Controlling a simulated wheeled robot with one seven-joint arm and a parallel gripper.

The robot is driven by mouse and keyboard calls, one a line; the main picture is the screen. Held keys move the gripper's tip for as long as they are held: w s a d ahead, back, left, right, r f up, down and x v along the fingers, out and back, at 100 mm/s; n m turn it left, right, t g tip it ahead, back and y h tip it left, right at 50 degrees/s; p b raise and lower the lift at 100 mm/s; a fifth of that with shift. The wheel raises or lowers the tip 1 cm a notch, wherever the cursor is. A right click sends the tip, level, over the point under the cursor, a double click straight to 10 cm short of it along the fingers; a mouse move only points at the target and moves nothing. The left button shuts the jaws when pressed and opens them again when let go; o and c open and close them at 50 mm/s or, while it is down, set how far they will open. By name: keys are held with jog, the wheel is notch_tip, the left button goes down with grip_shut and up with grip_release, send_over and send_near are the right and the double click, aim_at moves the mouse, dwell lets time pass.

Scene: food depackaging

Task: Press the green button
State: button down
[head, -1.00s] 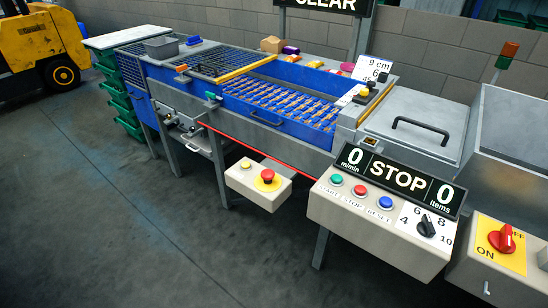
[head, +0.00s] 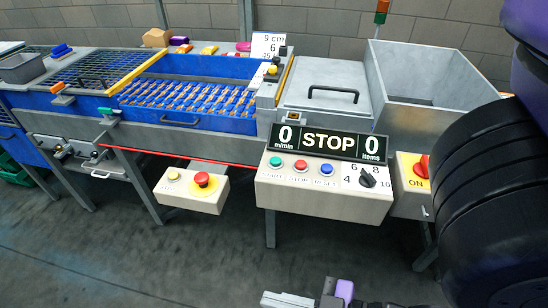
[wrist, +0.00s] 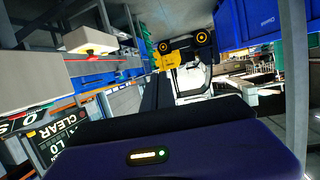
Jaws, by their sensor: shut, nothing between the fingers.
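The green button (head: 276,161) is the leftmost of three round buttons on a beige control box (head: 300,196) in the head view. It has a START label below it. The red button (head: 300,164) and blue button (head: 327,168) sit to its right. A display (head: 327,142) above reads STOP with zeros on both sides. My gripper (head: 272,299) shows only in part at the bottom edge, nearer to me than the box and well apart from the green button. It is shut and empty. The wrist view does not show the green button.
A separate box with a red emergency knob (head: 202,179) hangs left of the control box. My black and purple arm fills the right edge. Open floor lies in front.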

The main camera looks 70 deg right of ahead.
jog(key=w+d+f+m+g+h+p, duration=0.1)
jog(key=w+d+m+g+h+p, duration=0.2)
jog(key=w+d+m+p, duration=0.45)
notch_tip(320, 180, up, 14)
jog(key=m+g+p, duration=0.3)
jog(key=m+p, duration=0.2)
jog(key=p, duration=0.4)
send_over(279, 161)
jog(key=shift+r+n+y, duration=0.15)
jog(key=shift+n+y, duration=0.1)
jog(key=shift+y, duration=0.05)
jog(key=shift+b, duration=0.35)
notch_tip(279, 161, down, 6)
jog(key=b, duration=0.6)
jog(key=shift+f, duration=0.2)
jog(key=shift+f+b, duration=0.7)
jog(key=shift+f, duration=0.5)
jog(key=shift+f, duration=0.15)
